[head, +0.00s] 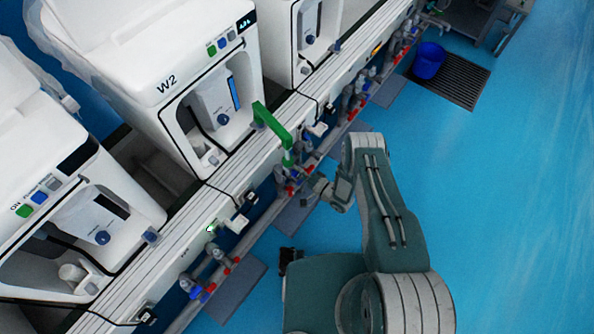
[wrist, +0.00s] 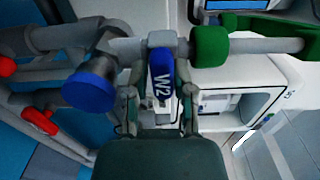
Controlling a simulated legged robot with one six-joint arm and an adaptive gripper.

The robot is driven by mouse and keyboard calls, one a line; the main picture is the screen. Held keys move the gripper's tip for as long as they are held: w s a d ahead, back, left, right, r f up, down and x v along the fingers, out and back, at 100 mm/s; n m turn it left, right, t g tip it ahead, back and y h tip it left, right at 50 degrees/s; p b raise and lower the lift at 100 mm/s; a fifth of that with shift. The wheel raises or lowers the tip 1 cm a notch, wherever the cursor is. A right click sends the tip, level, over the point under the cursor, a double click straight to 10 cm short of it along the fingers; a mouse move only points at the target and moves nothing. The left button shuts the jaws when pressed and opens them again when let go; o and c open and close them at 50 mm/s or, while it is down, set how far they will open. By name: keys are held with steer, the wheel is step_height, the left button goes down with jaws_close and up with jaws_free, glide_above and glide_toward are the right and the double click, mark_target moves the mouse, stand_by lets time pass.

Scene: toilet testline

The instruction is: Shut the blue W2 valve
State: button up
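The blue valve handle marked W2 (wrist: 160,82) is in the middle of the wrist view, on a grey pipe fitting. My gripper (wrist: 160,95) has one finger on each side of the handle. The fingers look spread, with a gap to the handle; I see no clear contact. In the head view my gripper (head: 316,184) is at the pipes below the white W2 machine (head: 185,95). There the W2 handle is too small and covered to pick out.
A green pipe (head: 272,127) runs down beside the W2 machine; a green fitting (wrist: 210,46) is right of the handle. Another blue knob (wrist: 90,85) and red handles (wrist: 40,120) are to the left. Blue floor (head: 490,200) is open to the right.

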steer(key=shift+o, duration=0.9)
steer(key=v, duration=1.2)
